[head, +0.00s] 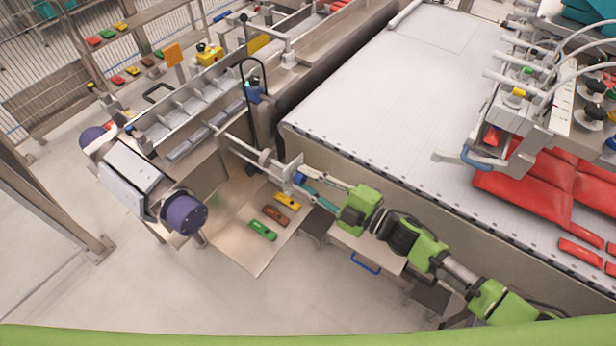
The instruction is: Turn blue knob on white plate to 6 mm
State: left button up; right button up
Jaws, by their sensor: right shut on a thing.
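A small blue knob (299,178) sits on a white plate (291,171) at the end of pale bars that run up and left beside the conveyor. My right gripper (304,181) reaches in from the lower right on a green and black arm. Its fingers are shut on the blue knob and partly cover it. The knob's scale and setting are too small to read. My left gripper is not in view.
A wide white conveyor (375,90) lies behind my right arm, with red packs (530,190) at its right. A metal chute (240,245) below holds green, brown and yellow pieces. A motor with a purple end (184,213) stands left. The floor at lower left is clear.

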jog(key=m+p, duration=0.1)
jog(key=m, duration=0.4)
jog(key=shift+m, duration=0.3)
jog(key=shift+s+f+m+p, duration=0.15)
jog(key=shift+m+p, duration=0.15)
jog(key=shift+m, duration=1.6)
jog(key=o, duration=1.1)
jog(key=v, duration=1.2)
